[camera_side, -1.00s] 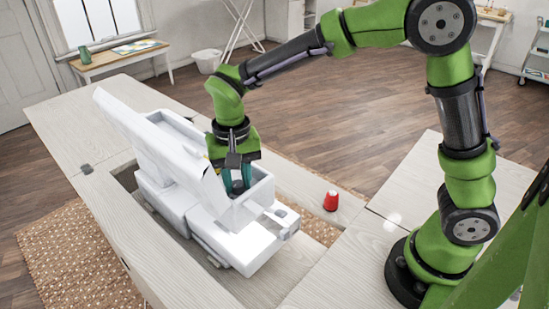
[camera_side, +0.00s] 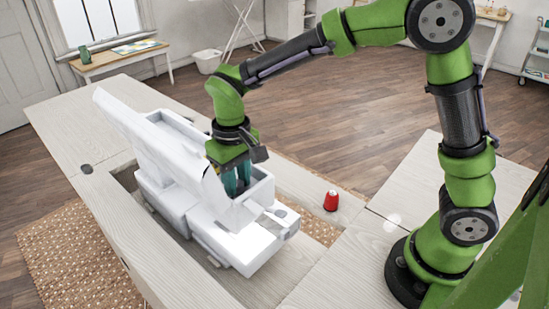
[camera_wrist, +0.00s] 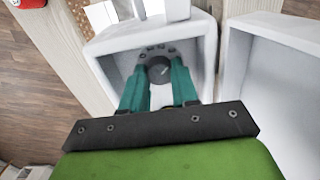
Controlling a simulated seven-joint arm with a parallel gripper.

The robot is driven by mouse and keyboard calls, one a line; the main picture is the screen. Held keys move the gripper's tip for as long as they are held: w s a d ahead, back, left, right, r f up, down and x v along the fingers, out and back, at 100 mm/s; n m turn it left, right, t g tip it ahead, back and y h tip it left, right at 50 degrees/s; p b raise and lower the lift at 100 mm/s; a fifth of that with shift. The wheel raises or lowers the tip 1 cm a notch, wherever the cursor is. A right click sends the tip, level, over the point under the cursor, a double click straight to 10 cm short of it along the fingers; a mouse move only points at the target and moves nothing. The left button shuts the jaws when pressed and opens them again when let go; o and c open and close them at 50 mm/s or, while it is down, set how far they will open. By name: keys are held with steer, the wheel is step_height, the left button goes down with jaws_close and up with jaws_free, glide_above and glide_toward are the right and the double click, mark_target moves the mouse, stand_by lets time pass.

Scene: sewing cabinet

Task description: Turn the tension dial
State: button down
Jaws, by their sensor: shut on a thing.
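The white sewing machine (camera_side: 175,165) sits in the cut-out of the pale wooden cabinet top. The tension dial (camera_wrist: 158,70) is a round dark knob with a light mark, inside a white recess of the machine in the wrist view. My gripper (camera_wrist: 158,82) reaches into this recess, with its two teal fingers shut on the dial's two sides. In the side view my gripper (camera_side: 236,185) points down into the machine's open box, and the machine's walls hide the dial and fingertips.
A red spool-like object (camera_side: 331,201) stands on the cabinet top right of the machine. Small dark round marks (camera_wrist: 155,47) lie beside the dial. The recess walls are close around my fingers. A second white recess (camera_wrist: 270,85) is at the right.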

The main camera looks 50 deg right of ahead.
mark_target(239, 182)
steer(key=shift+r, duration=0.1)
stand_by(0.3)
steer(key=c, duration=1.1)
jaws_free()
step_height(239, 182, up, 17)
steer(key=shift+f, duration=0.1)
steer(key=s+d+f+m+t, duration=0.1)
steer(key=s+d+f+t, duration=0.1)
steer(key=s+d, duration=0.2)
steer(key=s+d+f+m+t+y, duration=0.1)
steer(key=s+d+f+t, duration=0.1)
steer(key=s+d, duration=0.2)
steer(key=s+d+f+m+t+y, duration=0.1)
steer(key=s+d+f+t, duration=0.1)
steer(key=s, duration=0.5)
steer(key=shift+d+m+t, duration=0.4)
steer(key=shift+d+t, duration=0.2)
steer(key=shift+d, duration=0.45)
